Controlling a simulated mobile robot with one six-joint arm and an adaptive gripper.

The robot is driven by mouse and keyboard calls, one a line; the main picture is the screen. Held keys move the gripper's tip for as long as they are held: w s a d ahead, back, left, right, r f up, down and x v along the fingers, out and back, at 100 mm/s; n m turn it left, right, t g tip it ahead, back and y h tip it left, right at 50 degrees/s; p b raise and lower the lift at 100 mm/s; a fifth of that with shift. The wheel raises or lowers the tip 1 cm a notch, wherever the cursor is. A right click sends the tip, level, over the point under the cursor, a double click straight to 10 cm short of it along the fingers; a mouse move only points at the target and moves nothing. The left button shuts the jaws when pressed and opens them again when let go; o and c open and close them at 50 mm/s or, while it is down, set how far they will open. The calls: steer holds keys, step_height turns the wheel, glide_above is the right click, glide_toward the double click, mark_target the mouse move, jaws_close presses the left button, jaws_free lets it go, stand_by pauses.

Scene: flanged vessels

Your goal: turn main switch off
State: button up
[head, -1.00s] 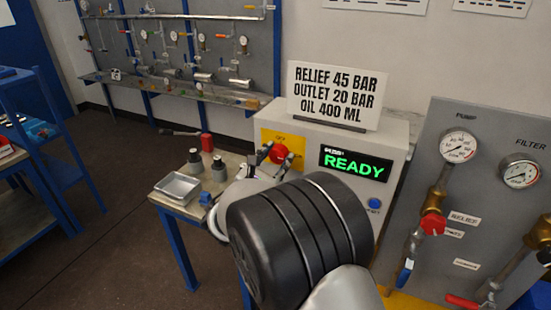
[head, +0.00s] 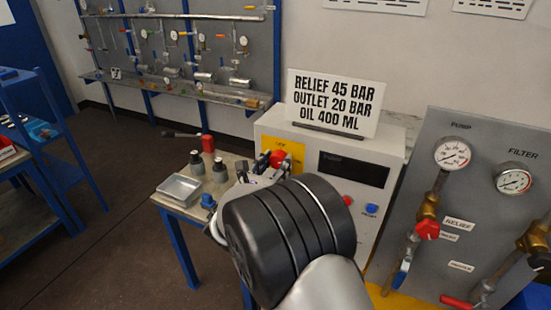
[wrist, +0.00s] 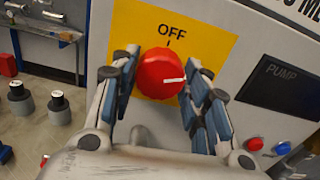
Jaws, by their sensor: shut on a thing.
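The main switch is a round red knob (wrist: 160,72) on a yellow plate (wrist: 208,40) on the front of the grey-white cabinet. "OFF" with a short tick is printed above the knob. The white line on the knob points to the right in the wrist view, away from the tick. My gripper (wrist: 165,78) is shut on the knob, with a blue-padded finger on each side. In the head view the knob (head: 277,158) shows just beyond my gripper (head: 268,167). The pump display (head: 353,169) on the cabinet is dark.
A red button (head: 347,200) and a blue button (head: 371,209) sit below the display. A sign (head: 337,103) stands on the cabinet. At left, a small table holds a metal tray (head: 179,189) and dark-capped bottles (head: 196,162). A gauge panel (head: 480,215) stands at right.

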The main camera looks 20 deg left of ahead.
steer(key=n+p, duration=0.2)
steer(key=n, duration=0.1)
steer(key=shift+r+n+p, duration=0.15)
steer(key=shift+n+p, duration=0.2)
steer(key=shift+n, duration=0.05)
steer(key=n+p, duration=0.2)
steer(key=n, duration=0.1)
steer(key=shift+n+p, duration=0.3)
steer(key=shift+p, duration=0.05)
steer(key=n+p, duration=0.3)
steer(key=n, duration=0.2)
steer(key=shift+n, duration=0.3)
steer(key=shift+p, duration=0.35)
steer(key=o, duration=1.1)
steer(key=shift+c, duration=0.2)
steer(key=shift+s, duration=0.1)
steer(key=s, duration=1.1)
steer(key=shift+s+a, duration=0.4)
steer(key=shift+a, duration=0.05)
